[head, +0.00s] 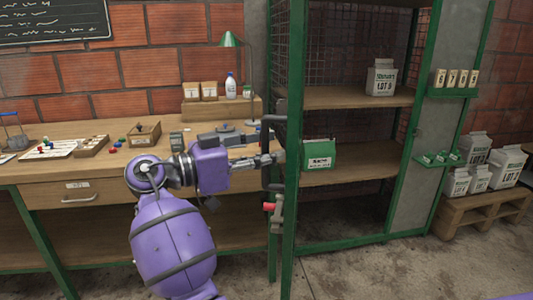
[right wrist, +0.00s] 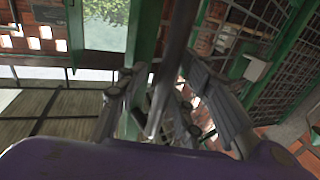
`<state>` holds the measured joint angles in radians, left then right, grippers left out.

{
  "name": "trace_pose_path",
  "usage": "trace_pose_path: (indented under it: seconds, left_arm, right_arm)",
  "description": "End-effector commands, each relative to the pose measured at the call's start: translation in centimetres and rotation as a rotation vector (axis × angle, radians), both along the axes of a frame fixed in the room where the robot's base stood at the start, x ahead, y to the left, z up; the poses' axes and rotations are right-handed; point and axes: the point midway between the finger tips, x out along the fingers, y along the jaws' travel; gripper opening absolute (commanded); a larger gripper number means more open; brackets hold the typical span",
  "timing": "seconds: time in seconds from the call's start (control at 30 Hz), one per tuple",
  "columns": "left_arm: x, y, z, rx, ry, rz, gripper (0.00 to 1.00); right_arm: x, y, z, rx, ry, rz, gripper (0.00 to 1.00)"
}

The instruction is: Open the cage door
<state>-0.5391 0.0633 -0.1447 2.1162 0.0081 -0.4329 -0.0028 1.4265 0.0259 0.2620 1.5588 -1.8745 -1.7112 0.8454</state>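The cage (head: 345,239) has a green frame and shelves, and I see no mesh across its front opening. A green upright (head: 293,200) stands at its left; the cage door seems to be there, nearly edge-on, though I cannot tell its exact angle. A dark vertical handle bar (head: 265,178) and a red-tipped latch (head: 269,207) are on this side. My right gripper (head: 272,146) is at the bar, its fingers apart. In the right wrist view the bar (right wrist: 163,90) runs between the fingers of my right gripper (right wrist: 165,75); contact is unclear. My left gripper is out of view.
A wooden workbench (head: 30,173) with small trays and a green lamp (head: 231,40) is at the left. Inside the cage are a white bag (head: 381,78) and a green box (head: 319,154). A pallet (head: 480,208) with bags is at the right. The floor before the cage is clear.

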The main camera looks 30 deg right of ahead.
Motion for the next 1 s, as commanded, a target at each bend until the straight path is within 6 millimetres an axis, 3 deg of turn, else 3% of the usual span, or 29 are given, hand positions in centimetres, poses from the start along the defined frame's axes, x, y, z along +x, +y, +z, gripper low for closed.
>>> trace_pose_path:
  seconds: [0.17, 0.6, 0.8, 1.0]
  left_arm:
    - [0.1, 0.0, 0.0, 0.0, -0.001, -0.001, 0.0]
    - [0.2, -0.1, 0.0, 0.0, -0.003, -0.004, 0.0]
    - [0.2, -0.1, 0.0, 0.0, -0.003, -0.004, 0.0]
    - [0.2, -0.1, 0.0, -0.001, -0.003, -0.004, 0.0]
  right_arm:
    - [0.3, 1.7, 0.0, 0.001, 0.001, 0.003, 0.33]
    - [1.3, 10.3, 0.0, 0.0, 0.001, 0.002, 0.33]
    - [1.5, 11.9, 0.0, 0.001, 0.0, 0.001, 0.33]
    - [1.5, 12.0, 0.0, 0.001, 0.0, 0.001, 0.33]
